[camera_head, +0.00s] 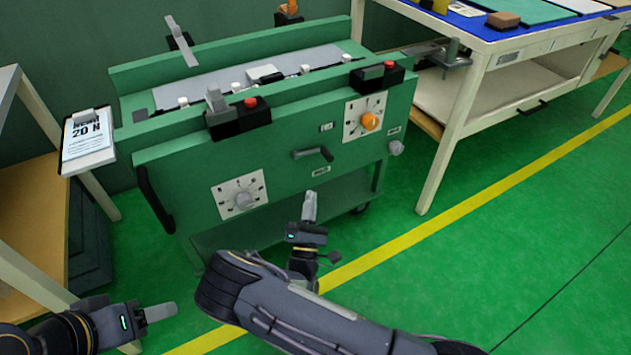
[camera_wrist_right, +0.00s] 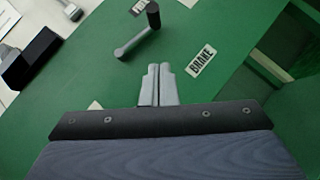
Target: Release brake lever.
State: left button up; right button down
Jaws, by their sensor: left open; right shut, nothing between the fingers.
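The brake lever (camera_head: 312,153) is a dark crank-like handle on the front panel of the green cart. In the right wrist view the lever (camera_wrist_right: 137,40) shows its grey arm and dark knob, with a white "BRAKE" label (camera_wrist_right: 201,61) beside it. My right gripper (camera_head: 310,197) is in front of the panel, below the lever and apart from it. Its fingers (camera_wrist_right: 159,72) are together and empty, pointing toward the panel. My left gripper (camera_head: 168,311) is open and empty at the lower left, away from the cart.
The green cart (camera_head: 275,165) carries an orange knob (camera_head: 370,121), a grey dial (camera_head: 243,200) and red-button boxes on top. A white-legged workbench (camera_head: 463,130) stands at right, a shelf at left. My right forearm crosses the lower middle. Floor at right is clear.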

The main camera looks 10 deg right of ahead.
jog(key=v, duration=0.5)
jog(key=shift+s+f+p, duration=0.1)
jog(key=shift+p, duration=0.25)
